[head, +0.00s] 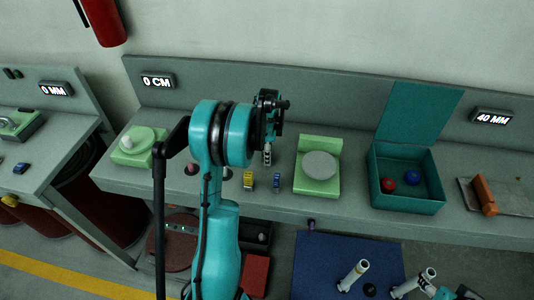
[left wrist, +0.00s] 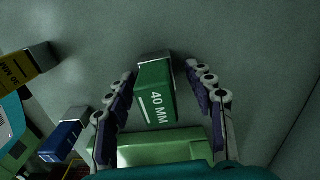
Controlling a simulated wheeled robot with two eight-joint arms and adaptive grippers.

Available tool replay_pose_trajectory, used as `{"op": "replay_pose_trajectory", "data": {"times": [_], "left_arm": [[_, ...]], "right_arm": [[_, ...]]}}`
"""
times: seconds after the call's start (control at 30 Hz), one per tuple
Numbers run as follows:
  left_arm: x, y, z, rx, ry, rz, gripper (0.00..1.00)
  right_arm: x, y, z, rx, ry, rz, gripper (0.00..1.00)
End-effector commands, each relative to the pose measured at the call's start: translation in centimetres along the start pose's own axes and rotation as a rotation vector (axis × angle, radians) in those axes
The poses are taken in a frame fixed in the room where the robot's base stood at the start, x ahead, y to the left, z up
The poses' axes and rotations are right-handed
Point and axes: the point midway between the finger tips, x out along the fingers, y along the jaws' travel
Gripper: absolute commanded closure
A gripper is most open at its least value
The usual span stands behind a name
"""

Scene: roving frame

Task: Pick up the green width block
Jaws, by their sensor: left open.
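The green width block (left wrist: 156,90), marked 40 MM with a grey end, lies between the two fingers of my left gripper (left wrist: 160,88) in the left wrist view. The gripper is open, with a gap on each side of the block. In the head view my left gripper (head: 267,155) points down over the bench, and I cannot make out the green block there; my arm covers part of that area. A blue block (left wrist: 64,138) and a yellow block (left wrist: 24,66) marked 30 MM lie to the left in the wrist view.
On the bench (head: 230,210), the yellow block (head: 248,180) and blue block (head: 277,181) stand near a light green device (head: 317,184) with a round grey top. An open teal box (head: 405,203) holds red and blue balls. An orange block (head: 485,194) lies on a grey plate.

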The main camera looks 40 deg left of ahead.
Motion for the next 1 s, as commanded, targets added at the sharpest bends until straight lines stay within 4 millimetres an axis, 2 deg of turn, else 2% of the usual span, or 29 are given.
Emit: {"op": "replay_pose_trajectory", "data": {"times": [0.07,0.27,0.67,0.77,0.93,1.0], "left_arm": [[-0.1,0.0,0.0,0.000,0.000,0.000,0.47],[-0.1,0.0,0.0,0.000,0.000,0.000,0.99],[-0.5,0.0,0.0,0.000,0.000,0.000,1.00],[-1.4,0.0,0.0,0.000,0.000,0.000,1.00],[-4.3,0.0,0.0,0.000,0.000,0.000,1.00],[-5.2,0.5,-1.4,0.005,0.000,0.000,1.00]], "right_arm": [[0.0,0.0,0.0,0.000,0.000,0.000,0.50],[0.0,0.0,0.0,0.000,0.000,0.000,0.50],[-0.1,0.0,-0.1,0.000,0.000,0.000,0.50],[-0.4,0.0,-0.3,0.000,0.000,0.000,0.50],[-1.1,0.0,-0.8,0.000,0.000,0.000,0.50],[-1.4,0.0,-1.0,0.000,0.000,0.000,0.50]]}}
